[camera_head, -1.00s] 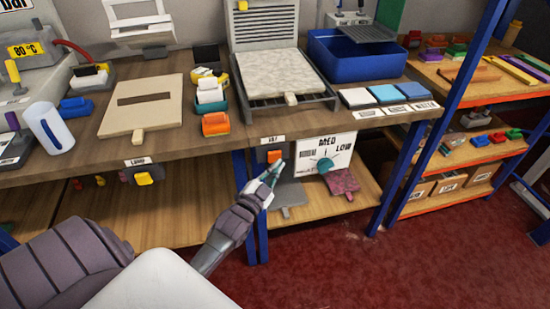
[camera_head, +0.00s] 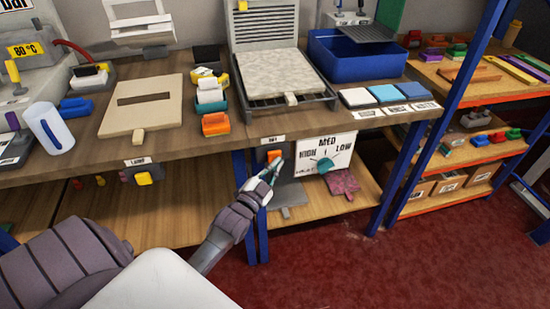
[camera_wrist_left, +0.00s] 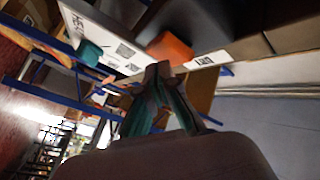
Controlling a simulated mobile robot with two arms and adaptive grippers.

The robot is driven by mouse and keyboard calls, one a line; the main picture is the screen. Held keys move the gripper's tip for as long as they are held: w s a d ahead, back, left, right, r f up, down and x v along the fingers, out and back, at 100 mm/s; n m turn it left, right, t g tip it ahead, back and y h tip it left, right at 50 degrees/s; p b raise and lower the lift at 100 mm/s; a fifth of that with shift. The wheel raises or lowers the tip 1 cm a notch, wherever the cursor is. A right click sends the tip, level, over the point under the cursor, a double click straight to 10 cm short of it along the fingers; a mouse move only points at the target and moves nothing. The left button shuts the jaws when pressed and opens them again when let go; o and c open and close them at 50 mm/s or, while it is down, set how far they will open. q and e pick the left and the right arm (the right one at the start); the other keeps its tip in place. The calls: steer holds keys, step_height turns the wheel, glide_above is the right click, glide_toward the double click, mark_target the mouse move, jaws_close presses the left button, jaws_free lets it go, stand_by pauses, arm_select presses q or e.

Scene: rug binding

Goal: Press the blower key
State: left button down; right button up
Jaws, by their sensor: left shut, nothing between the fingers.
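An orange key (camera_head: 274,155) sits on a dark mount under the bench's front edge, below a small white label too small to read surely. It also shows in the left wrist view (camera_wrist_left: 170,47). Beside it hangs a white dial panel (camera_head: 338,143) marked HIGH, MED, LOW, with a teal knob (camera_head: 325,165). My left gripper (camera_head: 277,164) is shut and empty, its green-grey fingertips just below and slightly right of the orange key. In the left wrist view the fingertips (camera_wrist_left: 158,70) are close to the key; I cannot tell whether they touch. My right gripper is not in view.
A yellow key (camera_head: 144,178) labelled LAMP is further left on the same edge. A blue bench leg (camera_head: 257,235) stands near my left arm. A lower shelf (camera_head: 190,222) lies beneath. A beige board (camera_head: 142,104) and blue bin (camera_head: 356,62) are on the bench.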

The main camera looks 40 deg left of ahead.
arm_select(q)
steer(key=shift+w+a, duration=0.3)
steer(key=shift+a, duration=0.05)
stand_by(0.7)
steer(key=shift+s+d+p, duration=0.4)
steer(key=shift+s+d, duration=0.2)
steer(key=shift+d, duration=0.1)
steer(key=shift+s+d+p, duration=1.05)
steer(key=shift+s+d, duration=0.6)
steer(key=shift+d, duration=0.25)
